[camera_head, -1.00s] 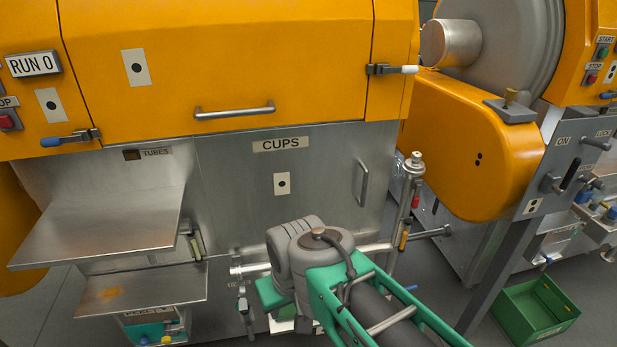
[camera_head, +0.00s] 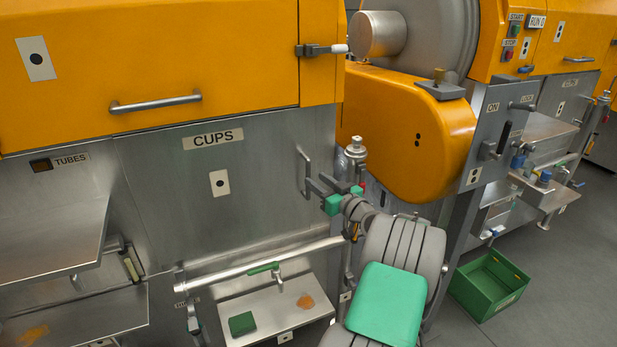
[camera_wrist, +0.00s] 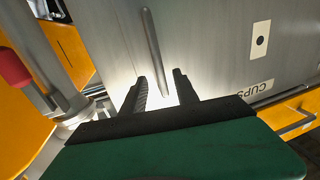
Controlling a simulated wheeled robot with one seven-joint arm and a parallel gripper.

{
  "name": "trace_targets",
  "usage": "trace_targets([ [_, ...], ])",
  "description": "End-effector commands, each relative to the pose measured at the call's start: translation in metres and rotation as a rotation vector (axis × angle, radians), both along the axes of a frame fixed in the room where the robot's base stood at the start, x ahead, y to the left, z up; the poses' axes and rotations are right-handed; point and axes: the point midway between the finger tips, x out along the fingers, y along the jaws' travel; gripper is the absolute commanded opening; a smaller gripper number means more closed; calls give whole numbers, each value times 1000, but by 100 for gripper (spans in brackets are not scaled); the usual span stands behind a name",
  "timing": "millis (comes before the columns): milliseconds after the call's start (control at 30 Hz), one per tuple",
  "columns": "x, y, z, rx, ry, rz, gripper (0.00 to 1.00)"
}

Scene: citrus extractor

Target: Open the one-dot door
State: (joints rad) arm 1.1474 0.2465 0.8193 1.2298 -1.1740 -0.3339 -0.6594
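The steel CUPS door (camera_head: 270,190) has a one-dot label (camera_head: 219,182) and stands shut in the head view. Its upright bar handle (camera_head: 303,168) is at the door's right edge. My gripper (camera_head: 317,186) is at the lower part of this handle. In the wrist view the handle (camera_wrist: 153,50) runs down between the two dark fingers of my gripper (camera_wrist: 160,82). The fingers are open, with a gap on both sides of the bar. The one-dot label (camera_wrist: 260,40) also shows there.
An orange hood (camera_head: 200,60) above, also with a one-dot label, has a bar handle and a side latch (camera_head: 322,50). A vertical pipe (camera_head: 356,160) stands just right of my gripper. Steel trays (camera_head: 55,230) jut out at left. A green crate (camera_head: 490,285) is on the floor.

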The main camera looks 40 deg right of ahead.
Motion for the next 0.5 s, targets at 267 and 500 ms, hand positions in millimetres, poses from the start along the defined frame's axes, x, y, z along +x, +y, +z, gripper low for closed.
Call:
trace_targets([
  [267, 48, -4, 0, 2, 3, 1, 36],
  [500, 54, -5, 0, 1, 3, -1, 36],
])
